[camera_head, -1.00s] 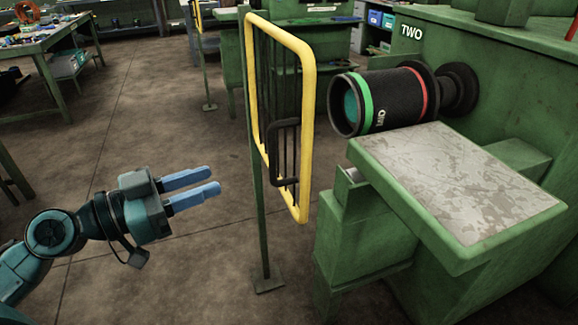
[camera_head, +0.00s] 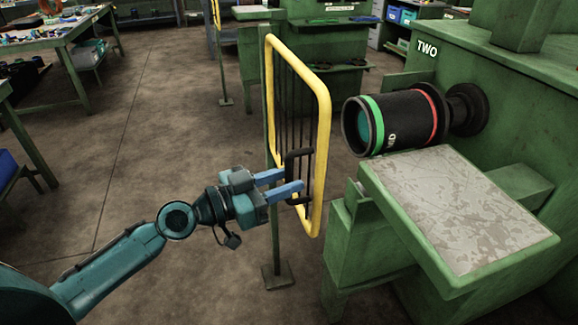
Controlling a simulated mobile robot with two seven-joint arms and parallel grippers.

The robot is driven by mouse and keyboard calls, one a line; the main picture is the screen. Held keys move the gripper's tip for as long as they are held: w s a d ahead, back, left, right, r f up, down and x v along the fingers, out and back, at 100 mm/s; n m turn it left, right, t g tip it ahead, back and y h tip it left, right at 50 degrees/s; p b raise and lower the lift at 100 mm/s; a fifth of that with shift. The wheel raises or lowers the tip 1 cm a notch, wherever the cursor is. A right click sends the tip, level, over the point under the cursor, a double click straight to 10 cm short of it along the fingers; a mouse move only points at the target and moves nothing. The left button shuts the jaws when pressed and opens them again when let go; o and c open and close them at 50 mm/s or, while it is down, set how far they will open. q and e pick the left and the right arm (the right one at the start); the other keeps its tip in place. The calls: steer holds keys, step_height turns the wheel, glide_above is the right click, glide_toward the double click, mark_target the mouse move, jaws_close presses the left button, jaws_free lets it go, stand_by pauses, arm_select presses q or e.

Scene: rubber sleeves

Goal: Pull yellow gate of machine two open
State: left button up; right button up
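The yellow gate (camera_head: 325,130) of machine two stands upright on a green post (camera_head: 269,120), with dark vertical bars inside its yellow frame. A black handle (camera_head: 290,163) sticks out from the gate's lower part. My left gripper (camera_head: 292,179) is at this handle, its two blue fingers pointing right with a gap between them. The fingertips overlap the handle in view and hide part of it; I cannot tell whether they touch it. My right gripper is out of view.
Green machine TWO (camera_head: 500,90) is at the right, with a black cylinder with green and red bands (camera_head: 405,117) and a worn grey-topped table (camera_head: 460,205). A cluttered workbench (camera_head: 60,45) stands at the back left. Floor left of the gate is clear.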

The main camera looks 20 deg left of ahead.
arm_select(q)
steer(key=shift+w+d, duration=0.45)
steer(key=shift+d, duration=0.05)
steer(key=shift+c, duration=0.4)
jaws_close()
